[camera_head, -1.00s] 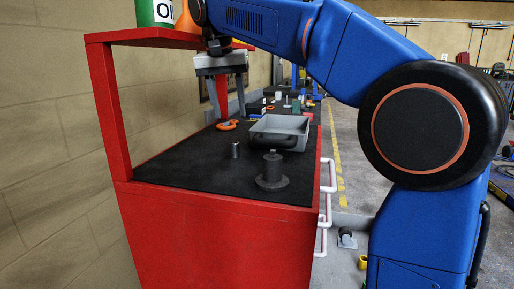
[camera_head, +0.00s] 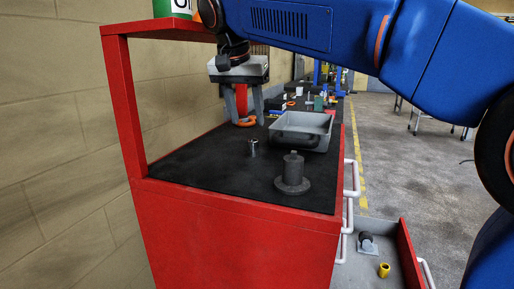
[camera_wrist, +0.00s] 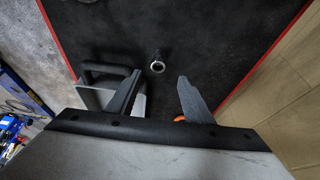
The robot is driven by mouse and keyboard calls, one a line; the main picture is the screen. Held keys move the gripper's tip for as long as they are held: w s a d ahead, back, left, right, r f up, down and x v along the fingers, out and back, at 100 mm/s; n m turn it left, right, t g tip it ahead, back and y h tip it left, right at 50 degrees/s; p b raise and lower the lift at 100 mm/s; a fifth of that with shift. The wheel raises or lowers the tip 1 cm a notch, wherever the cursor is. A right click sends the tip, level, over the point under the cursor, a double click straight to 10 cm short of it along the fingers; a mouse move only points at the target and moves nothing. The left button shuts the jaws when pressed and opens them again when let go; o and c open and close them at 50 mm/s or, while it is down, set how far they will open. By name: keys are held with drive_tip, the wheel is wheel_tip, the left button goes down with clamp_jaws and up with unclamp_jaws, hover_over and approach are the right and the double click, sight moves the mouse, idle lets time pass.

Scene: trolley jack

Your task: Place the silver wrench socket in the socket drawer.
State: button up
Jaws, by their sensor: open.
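The silver wrench socket (camera_head: 253,147) stands on the black mat of the red trolley's top (camera_head: 190,163). In the wrist view the socket (camera_wrist: 157,67) shows its round open end, ahead of and roughly between my fingertips. My gripper (camera_head: 246,117) is open and empty, above the trolley top and beyond the socket in the head view; its two fingers also show in the wrist view (camera_wrist: 160,82). An open drawer (camera_head: 412,250) sticks out low on the trolley's right side. A yellow socket (camera_head: 384,270) and a dark round piece on a grey base (camera_head: 366,242) are in it.
A grey tray (camera_head: 322,146) lies right of the socket, and a dark flanged stand (camera_head: 292,178) stands nearer. An orange ring-like thing (camera_head: 250,122) lies behind the fingers. A red shelf post (camera_head: 124,110) and shelf carrying a green can (camera_head: 170,8) rise at the left.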

sight(253, 140)
drive_tip(key=shift+x, duration=4.65)
drive_tip(key=shift+s+d, duration=0.1)
drive_tip(key=shift+s, duration=0.05)
clamp_jaws()
